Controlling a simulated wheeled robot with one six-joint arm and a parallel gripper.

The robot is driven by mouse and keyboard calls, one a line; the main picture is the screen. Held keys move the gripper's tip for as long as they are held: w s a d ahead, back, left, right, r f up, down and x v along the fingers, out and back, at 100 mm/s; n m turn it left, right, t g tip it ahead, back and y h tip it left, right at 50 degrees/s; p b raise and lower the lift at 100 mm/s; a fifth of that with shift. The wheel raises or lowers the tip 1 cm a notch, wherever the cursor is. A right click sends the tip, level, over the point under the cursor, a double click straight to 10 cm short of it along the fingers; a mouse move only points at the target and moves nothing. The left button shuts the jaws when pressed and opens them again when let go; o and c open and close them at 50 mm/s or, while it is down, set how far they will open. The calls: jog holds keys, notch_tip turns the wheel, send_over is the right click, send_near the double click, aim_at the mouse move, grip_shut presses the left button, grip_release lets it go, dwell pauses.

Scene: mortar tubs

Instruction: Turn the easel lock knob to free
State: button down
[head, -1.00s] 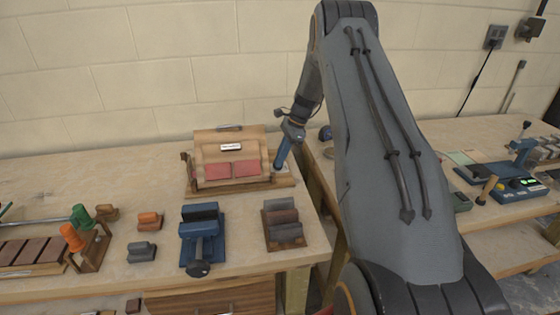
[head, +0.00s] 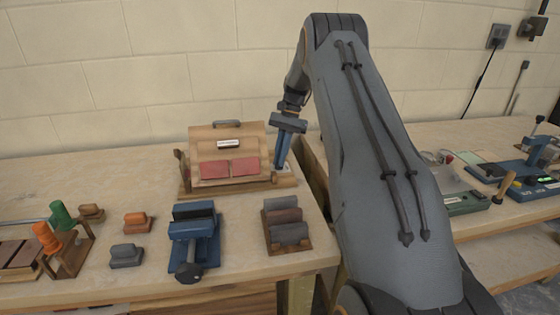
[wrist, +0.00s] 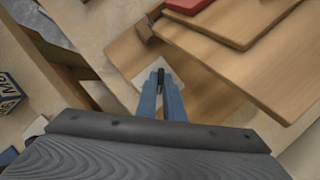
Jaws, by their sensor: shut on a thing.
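The wooden easel (head: 257,146) stands at the back right of the near bench, with two red pads and a small white label on its sloped board. In the wrist view its board (wrist: 245,72) fills the upper right. My gripper (head: 280,166) points down beside the easel's right side. In the wrist view the blue fingers of my gripper (wrist: 161,82) are shut on a small dark upright piece, which looks like the lock knob (wrist: 160,76). A pale plate (wrist: 132,72) lies beneath it. The fingers hide most of the knob, and its setting cannot be read.
A blue vise (head: 194,232), a rack of grey and brown blocks (head: 287,232), and orange and grey blocks (head: 126,256) stand in front of the easel. A gap separates this bench from the right bench (head: 460,133). The wall (head: 150,80) is close behind.

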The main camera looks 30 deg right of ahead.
dwell(0.4)
jog(key=c, duration=1.9)
grip_release()
jog(key=shift+o, duration=0.2)
jog(key=b+v, duration=0.2)
jog(key=v, duration=0.6)
